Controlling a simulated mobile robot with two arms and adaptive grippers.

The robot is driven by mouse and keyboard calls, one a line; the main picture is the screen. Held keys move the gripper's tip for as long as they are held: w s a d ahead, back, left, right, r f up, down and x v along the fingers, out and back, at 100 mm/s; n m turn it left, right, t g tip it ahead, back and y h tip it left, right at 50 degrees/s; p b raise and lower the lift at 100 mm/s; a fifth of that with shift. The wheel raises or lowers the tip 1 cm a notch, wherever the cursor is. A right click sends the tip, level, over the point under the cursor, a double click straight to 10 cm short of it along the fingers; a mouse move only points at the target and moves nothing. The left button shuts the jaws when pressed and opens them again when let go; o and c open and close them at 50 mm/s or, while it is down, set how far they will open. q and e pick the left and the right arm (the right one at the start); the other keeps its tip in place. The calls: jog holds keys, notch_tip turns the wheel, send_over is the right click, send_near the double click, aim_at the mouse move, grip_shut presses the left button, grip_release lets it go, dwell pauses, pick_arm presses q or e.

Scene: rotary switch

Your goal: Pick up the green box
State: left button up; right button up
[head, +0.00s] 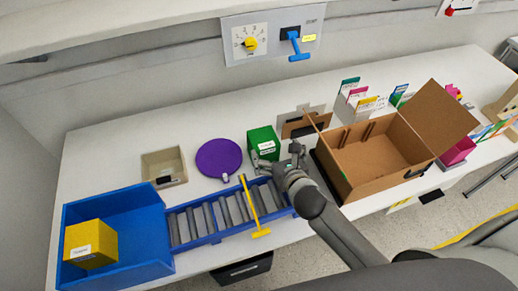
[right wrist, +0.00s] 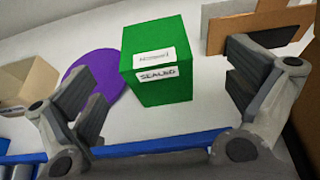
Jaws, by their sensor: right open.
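The green box (head: 264,140) stands on the white table near the middle of the head view, behind the right end of the roller conveyor. In the right wrist view the green box (right wrist: 157,62) shows a white label reading "SEALED" on its front. My right gripper (head: 279,161) is open just in front of the box; in the right wrist view its two fingers (right wrist: 165,98) stand apart on either side of the box, touching nothing that I can see. My left gripper does not show.
A blue roller conveyor (head: 205,220) with a yellow T-shaped bar (head: 252,207) leads to a blue tray (head: 131,222) holding a yellow box (head: 90,244). A purple disc (head: 219,157) lies left of the green box. A large open cardboard box (head: 378,158) stands to the right.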

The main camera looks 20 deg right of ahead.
aim_at(265, 141)
jog(key=shift+x, duration=1.1)
jog(key=shift+w+a+f+p, duration=0.1)
jog(key=shift+w+a+p, duration=0.1)
jog(key=shift+w, duration=0.2)
jog(key=shift+w+a+f+p, duration=0.1)
jog(key=shift+w+p, duration=0.05)
jog(key=shift+w, duration=0.25)
jog(key=x, duration=0.4)
jog(key=shift+a+p, duration=0.1)
jog(key=shift+p, duration=0.2)
jog(key=c, duration=1.6)
